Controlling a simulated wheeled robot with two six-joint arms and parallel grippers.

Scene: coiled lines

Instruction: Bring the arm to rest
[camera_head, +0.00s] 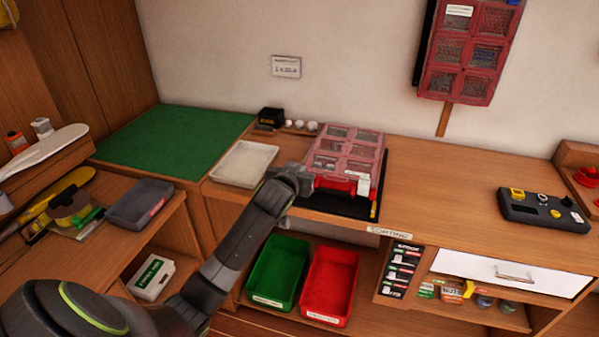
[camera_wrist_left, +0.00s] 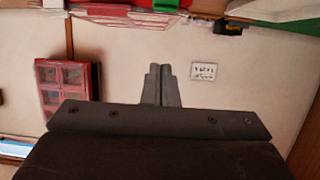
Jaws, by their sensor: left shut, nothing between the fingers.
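My left arm reaches in from the lower left in the head view, and its wrist end (camera_head: 290,180) is in front of the left edge of the red compartment case on the bench. The fingers are hard to make out there. In the left wrist view my left gripper (camera_wrist_left: 162,72) is shut and empty, its two fingers side by side against the pale wall. The red case (camera_head: 346,152) with clear lids lies on a black mat (camera_head: 335,205); the arm's end hides its lower left corner. My right gripper is not in view.
A cream tray (camera_head: 244,164) sits left of the case. Green (camera_head: 278,272) and red (camera_head: 330,286) bins stand on the shelf below. A black device (camera_head: 543,211) is on the bench at right. Bare bench lies between the case and device. A red cabinet (camera_head: 468,52) hangs on the wall.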

